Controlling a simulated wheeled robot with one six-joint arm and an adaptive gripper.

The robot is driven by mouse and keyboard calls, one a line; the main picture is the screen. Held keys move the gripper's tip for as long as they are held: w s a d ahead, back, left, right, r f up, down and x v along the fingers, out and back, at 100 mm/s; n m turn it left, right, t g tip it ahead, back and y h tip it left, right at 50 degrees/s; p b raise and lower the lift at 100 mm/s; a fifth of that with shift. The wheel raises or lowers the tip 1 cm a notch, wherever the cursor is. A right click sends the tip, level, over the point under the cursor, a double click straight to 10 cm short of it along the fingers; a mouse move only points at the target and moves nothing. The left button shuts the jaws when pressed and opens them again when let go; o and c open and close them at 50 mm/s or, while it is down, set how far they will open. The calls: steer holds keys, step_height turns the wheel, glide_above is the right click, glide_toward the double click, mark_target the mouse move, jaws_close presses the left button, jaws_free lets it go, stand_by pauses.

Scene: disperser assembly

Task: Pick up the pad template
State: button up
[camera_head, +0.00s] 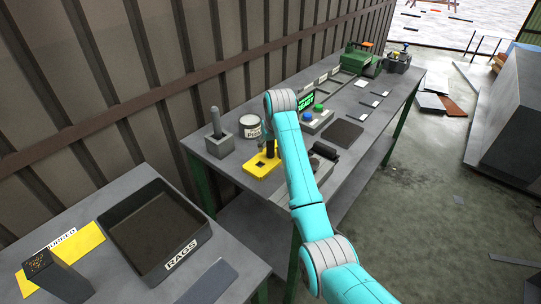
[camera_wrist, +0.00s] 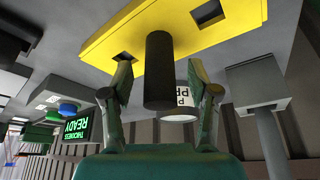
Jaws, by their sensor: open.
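The pad template, a yellow plate (camera_head: 257,167) with square cutouts and an upright black cylindrical handle, lies on the long grey bench. In the wrist view the yellow plate (camera_wrist: 180,22) spans the top, and the black handle (camera_wrist: 159,60) extends between my fingers. My gripper (camera_wrist: 167,78) is open, one finger on each side of the handle, with gaps on both sides. In the head view my gripper (camera_head: 268,142) is over the plate, partly hidden by my teal arm.
A white labelled can (camera_head: 250,131) and a grey block with a post (camera_head: 219,143) stand behind and left of the plate. A button box (camera_head: 314,118) with a green READY display (camera_head: 305,102) is beyond my arm. A RAGS tray (camera_head: 192,246) sits on the nearer table.

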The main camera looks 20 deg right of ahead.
jaws_close()
steer(key=shift+r, duration=0.15)
